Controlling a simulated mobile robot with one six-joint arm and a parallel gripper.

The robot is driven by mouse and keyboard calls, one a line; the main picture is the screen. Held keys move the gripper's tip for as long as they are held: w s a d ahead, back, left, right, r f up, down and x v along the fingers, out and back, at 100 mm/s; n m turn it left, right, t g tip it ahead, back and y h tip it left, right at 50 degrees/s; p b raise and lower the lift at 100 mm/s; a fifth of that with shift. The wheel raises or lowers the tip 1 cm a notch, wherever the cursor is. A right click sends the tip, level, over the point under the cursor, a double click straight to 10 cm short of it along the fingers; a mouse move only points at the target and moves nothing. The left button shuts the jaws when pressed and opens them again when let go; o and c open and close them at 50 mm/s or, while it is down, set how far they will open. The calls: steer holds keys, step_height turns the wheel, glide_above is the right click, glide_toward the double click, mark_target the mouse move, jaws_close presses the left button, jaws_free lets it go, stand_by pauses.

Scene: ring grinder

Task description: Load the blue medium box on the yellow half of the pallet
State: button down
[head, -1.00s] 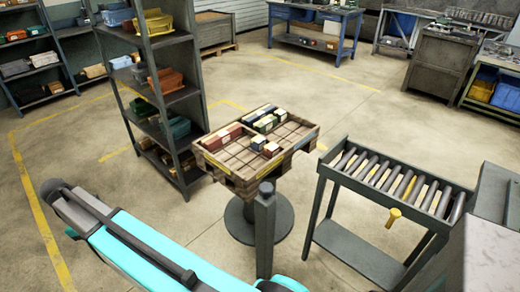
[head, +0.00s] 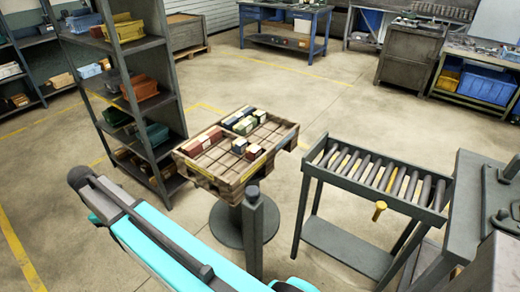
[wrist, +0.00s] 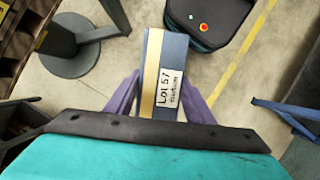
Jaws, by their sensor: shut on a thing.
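My gripper (wrist: 161,80) is shut on the blue medium box (wrist: 174,64). The box is dark blue with a tan stripe and a white label reading "Lot 57 medium". It sits between the purple fingers, above the floor. The head view shows part of my teal arm, but not the gripper or this box. The pallet (head: 212,170) is a wooden tray with gridded compartments on a round pedestal. It has a yellow strip along its front left edge. Red, green, dark and pale boxes stand in it, and several cells are bare. Part of the pallet appears in the wrist view's upper left corner.
A roller table (head: 345,192) with a yellow handle stands right of the pallet. A tall grey shelf (head: 163,120) with coloured bins stands close behind it on the left. A grey post (head: 253,230) rises in front of it. Open floor lies behind the pallet.

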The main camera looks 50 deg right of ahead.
steer(key=shift+a, duration=0.2)
stand_by(0.3)
steer(key=shift+w+n, duration=0.1)
steer(key=shift+n, duration=0.3)
